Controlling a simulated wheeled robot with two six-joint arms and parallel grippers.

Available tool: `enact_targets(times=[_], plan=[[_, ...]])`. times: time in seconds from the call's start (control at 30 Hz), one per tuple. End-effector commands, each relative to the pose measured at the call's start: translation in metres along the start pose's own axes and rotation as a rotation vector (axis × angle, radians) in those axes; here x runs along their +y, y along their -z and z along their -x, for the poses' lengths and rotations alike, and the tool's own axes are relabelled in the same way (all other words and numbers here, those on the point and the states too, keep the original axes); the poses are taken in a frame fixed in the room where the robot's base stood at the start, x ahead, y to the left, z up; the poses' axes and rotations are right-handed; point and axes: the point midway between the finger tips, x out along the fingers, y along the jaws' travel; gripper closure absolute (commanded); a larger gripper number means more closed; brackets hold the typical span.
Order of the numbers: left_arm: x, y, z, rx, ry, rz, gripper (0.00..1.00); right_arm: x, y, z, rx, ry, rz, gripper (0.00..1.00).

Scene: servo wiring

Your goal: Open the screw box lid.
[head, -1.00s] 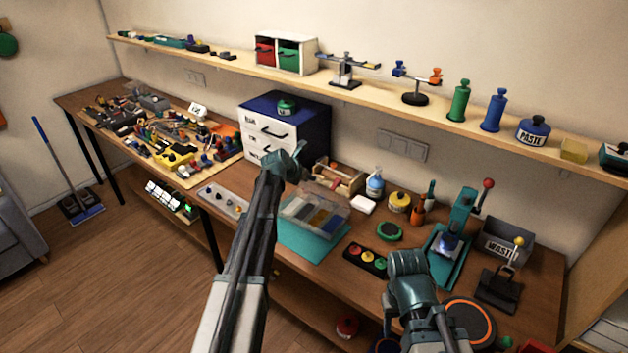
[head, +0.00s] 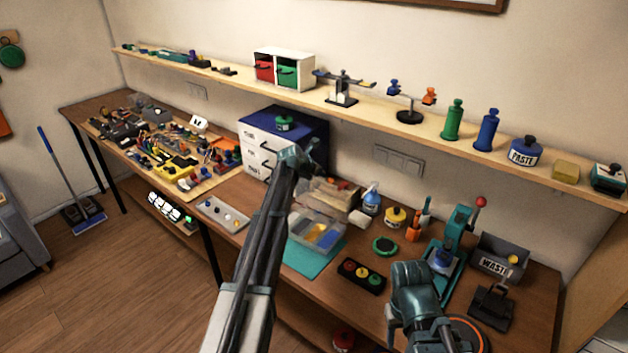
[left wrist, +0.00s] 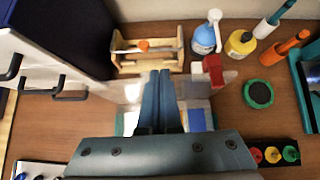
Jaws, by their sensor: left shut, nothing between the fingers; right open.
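The screw box (head: 318,232) is a clear box with coloured compartments on a teal mat (head: 308,260). In the left wrist view, the clear lid (left wrist: 118,88) shows as a pale see-through panel on both sides of my fingers, beyond the compartments. It looks raised, but its exact angle is hard to tell. My left gripper (head: 308,156) is shut and empty above the back of the box; its fingers (left wrist: 160,90) hide the middle of the lid. I cannot tell whether they touch it. My right gripper (head: 393,318) is open and empty, right of the box.
A wooden carrier (left wrist: 146,52) and a blue spray bottle (head: 371,200) stand behind the box. The drawer unit (head: 282,140) is to the back left. A black tray with coloured buttons (head: 361,275) and a green round pad (head: 385,246) lie to the right.

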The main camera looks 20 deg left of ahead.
Motion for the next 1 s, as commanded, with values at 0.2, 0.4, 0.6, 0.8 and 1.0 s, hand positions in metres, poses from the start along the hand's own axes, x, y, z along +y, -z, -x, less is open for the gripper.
enact_targets(times=[0.2, 0.4, 0.6, 0.8, 1.0], plan=[[0.001, -0.023, -0.022, 0.022, 0.002, -0.002, 1.00, 0.001, 0.000, 0.005, 0.000, 0.000, 0.000, 0.50], [0.000, -0.032, -0.034, 0.090, 0.003, -0.002, 1.00, 0.001, -0.001, 0.014, 0.000, 0.000, -0.002, 0.50], [0.000, -0.034, -0.039, 0.128, 0.001, -0.001, 1.00, 0.002, -0.001, 0.017, 0.000, 0.000, -0.002, 0.50], [0.000, -0.033, -0.040, 0.139, 0.000, -0.001, 1.00, 0.002, -0.001, 0.018, 0.000, 0.001, -0.002, 0.50], [0.000, -0.033, -0.040, 0.139, 0.000, 0.000, 1.00, 0.002, -0.001, 0.017, 0.000, 0.000, -0.002, 0.50]])
